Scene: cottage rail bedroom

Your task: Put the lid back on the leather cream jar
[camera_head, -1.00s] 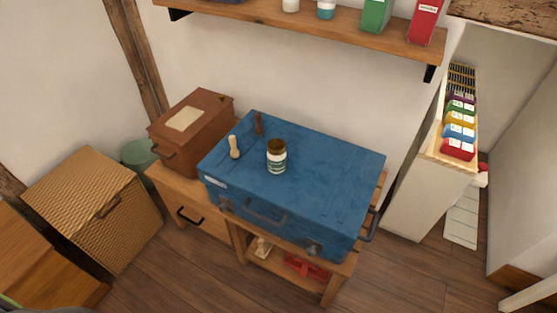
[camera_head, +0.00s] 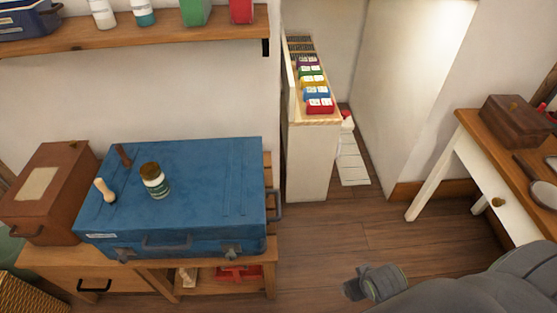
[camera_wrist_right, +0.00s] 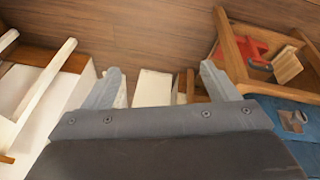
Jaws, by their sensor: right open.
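The jar (camera_head: 155,181), with a white and green label and a dark brown top, stands upright on the blue trunk (camera_head: 205,190) in the head view. I cannot tell whether the brown is cream or a cover. I cannot make out a separate lid. My right gripper (camera_head: 366,284) is low at the lower right, over the floor and well apart from the trunk. In the right wrist view my right gripper (camera_wrist_right: 162,82) has its fingers spread, with nothing between them. My left gripper is out of view.
A wooden-handled tool (camera_head: 104,190) and a small brown piece (camera_head: 123,155) are on the trunk. A brown box (camera_head: 47,192) stands left of it. A shelf (camera_head: 150,35) hangs above. At right a table (camera_head: 480,145) holds a wooden box (camera_head: 515,121). Floor between is clear.

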